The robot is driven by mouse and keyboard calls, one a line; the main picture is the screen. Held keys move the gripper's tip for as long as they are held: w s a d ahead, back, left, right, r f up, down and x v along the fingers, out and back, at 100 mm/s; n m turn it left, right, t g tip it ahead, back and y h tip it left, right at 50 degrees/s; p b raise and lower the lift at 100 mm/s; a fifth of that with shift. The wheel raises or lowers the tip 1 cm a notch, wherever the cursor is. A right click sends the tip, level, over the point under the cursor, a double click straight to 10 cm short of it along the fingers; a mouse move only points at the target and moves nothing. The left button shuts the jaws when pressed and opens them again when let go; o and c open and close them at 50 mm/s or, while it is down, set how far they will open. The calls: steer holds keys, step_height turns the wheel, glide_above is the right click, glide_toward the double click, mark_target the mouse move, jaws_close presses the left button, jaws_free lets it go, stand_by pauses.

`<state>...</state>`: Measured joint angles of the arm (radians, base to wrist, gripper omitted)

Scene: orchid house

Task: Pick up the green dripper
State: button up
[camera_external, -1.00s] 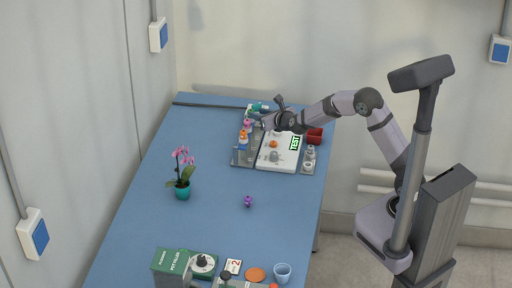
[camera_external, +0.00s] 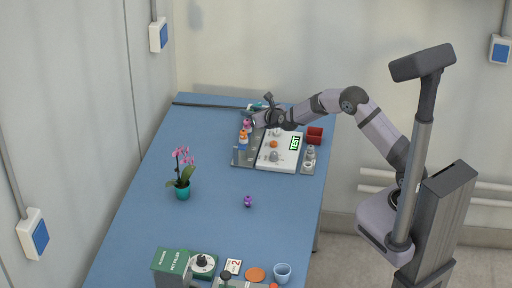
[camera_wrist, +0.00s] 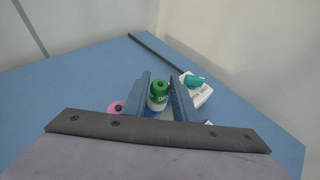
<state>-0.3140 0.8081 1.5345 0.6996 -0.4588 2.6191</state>
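The green dripper (camera_wrist: 159,91) shows in the wrist view, with a green cap and a white label with green letters. It stands between the two fingers of my gripper (camera_wrist: 160,95). The fingers look open on either side of it, and I see no clear grip. In the external view my gripper (camera_external: 256,118) is low over the far end of the blue table, at the back of the grey rack. The green dripper is hidden there by my gripper and arm.
A pink-topped dripper (camera_wrist: 116,107) stands just left of my fingers. A white box with a teal item (camera_wrist: 194,82) is close on the right. In the external view an orange-and-blue dripper (camera_external: 243,139) stands in the rack (camera_external: 241,158), beside a white tray (camera_external: 290,158). An orchid (camera_external: 183,190) stands nearer.

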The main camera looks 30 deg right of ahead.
jaws_close()
step_height(320, 180, up, 10)
steer(key=shift+r+p, duration=0.1)
steer(key=shift+p, duration=0.3)
stand_by(0.4)
